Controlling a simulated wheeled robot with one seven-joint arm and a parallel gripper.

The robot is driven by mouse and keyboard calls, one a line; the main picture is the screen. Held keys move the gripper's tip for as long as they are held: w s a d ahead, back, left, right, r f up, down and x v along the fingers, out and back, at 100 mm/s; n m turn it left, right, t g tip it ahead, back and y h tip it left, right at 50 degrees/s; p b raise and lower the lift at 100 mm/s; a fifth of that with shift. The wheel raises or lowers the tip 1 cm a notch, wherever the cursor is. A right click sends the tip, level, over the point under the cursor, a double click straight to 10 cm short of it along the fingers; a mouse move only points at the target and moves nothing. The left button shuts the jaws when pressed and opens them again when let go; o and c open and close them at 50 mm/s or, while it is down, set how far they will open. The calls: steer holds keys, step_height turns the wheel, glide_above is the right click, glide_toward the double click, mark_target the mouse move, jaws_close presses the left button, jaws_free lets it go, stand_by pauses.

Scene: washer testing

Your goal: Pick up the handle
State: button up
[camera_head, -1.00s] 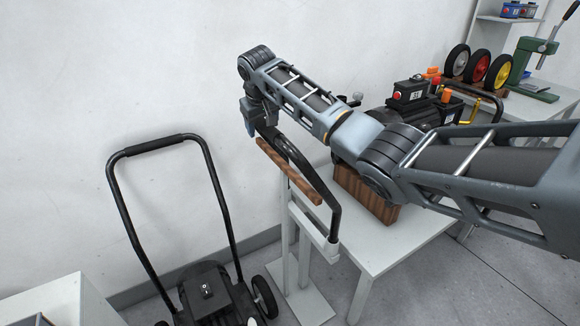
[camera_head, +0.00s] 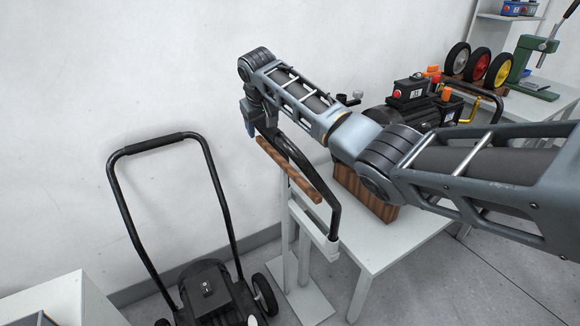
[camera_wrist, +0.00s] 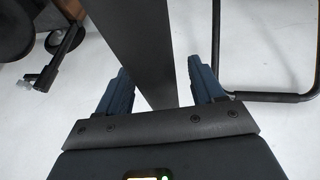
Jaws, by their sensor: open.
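The black curved handle (camera_head: 323,190) rests on a pale stand (camera_head: 304,250), its lower end in a white holder. My gripper (camera_head: 251,118) is at the handle's upper left end. In the wrist view, a wide dark bar, apparently the handle (camera_wrist: 148,45), passes between the two blue fingers of my gripper (camera_wrist: 160,75). The fingers are open, with a gap visible on the right side of the bar. Contact on the left side is hard to tell. My wrist partly hides the handle's upper end in the head view.
A wooden strip (camera_head: 290,170) lies beside the handle. A black-framed mower-like machine (camera_head: 208,290) stands left, its push bar (camera_head: 155,145) upright. A white table (camera_head: 400,245) at right bears a wooden block (camera_head: 365,193) and a dark motor unit (camera_head: 420,110).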

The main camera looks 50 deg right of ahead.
steer(key=shift+c, duration=0.3)
jaws_close()
stand_by(0.5)
steer(key=shift+w+r, duration=0.1)
steer(key=shift+r, duration=0.1)
